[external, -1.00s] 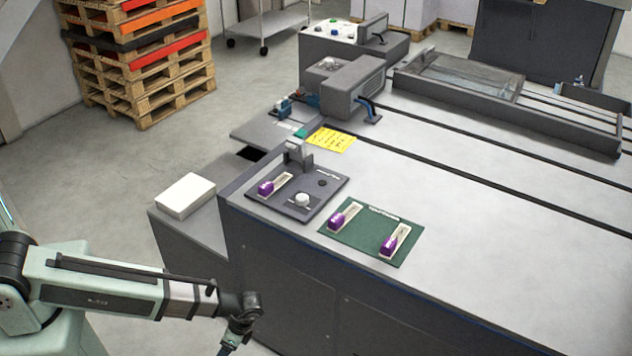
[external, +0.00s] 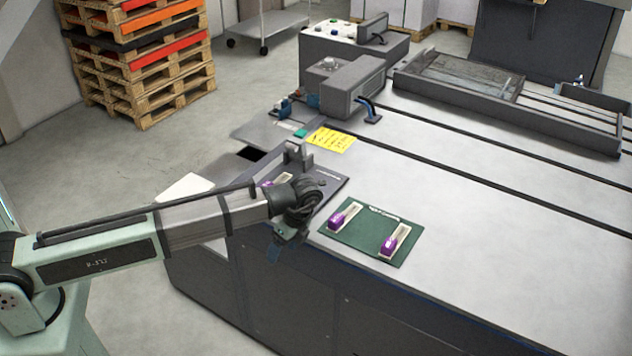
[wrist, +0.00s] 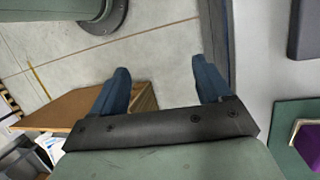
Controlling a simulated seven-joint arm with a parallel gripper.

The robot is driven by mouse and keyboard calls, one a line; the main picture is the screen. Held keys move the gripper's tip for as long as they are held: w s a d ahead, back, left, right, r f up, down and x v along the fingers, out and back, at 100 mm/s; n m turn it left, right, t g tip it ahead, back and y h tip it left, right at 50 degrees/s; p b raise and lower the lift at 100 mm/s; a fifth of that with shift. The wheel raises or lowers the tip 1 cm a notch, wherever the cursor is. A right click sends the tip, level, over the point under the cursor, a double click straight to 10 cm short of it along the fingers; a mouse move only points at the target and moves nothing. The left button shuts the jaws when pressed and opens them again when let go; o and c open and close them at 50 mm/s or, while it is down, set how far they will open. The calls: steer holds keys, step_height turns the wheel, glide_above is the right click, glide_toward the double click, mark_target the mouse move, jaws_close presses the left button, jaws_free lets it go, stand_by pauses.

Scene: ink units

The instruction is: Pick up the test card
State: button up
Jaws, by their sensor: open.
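No object is clearly marked as the test card, and I cannot tell which thing it is. A yellow sheet with dark writing (external: 331,140) lies flat on the machine top, beyond the dark panel. A white stack or block (external: 186,186) on the lower left ledge is partly hidden by my arm. My gripper (external: 277,258) hangs near the machine's front edge, in front of the dark panel. In the wrist view my gripper (wrist: 160,68) shows two blue fingers spread apart with nothing between them.
A green mat (external: 372,250) carries two pale holders with purple blocks. The dark panel (external: 328,190) holds another purple piece and an upright bracket; my wrist covers part of it. A grey box unit (external: 352,86) stands behind.

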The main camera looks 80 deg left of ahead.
steer(key=w+a+r, duration=0.2)
steer(key=a+r, duration=0.1)
steer(key=r, duration=0.3)
step_height(320, 180, up, 12)
steer(key=f+n+t, duration=0.1)
steer(key=t, duration=0.3)
glide_above(266, 184)
steer(key=shift+h, duration=0.4)
steer(key=shift+d+f, duration=0.1)
steer(key=shift+f, duration=6.5)
steer(key=c, duration=1)
steer(key=shift+r, duration=0.15)
steer(key=shift+c, duration=0.2)
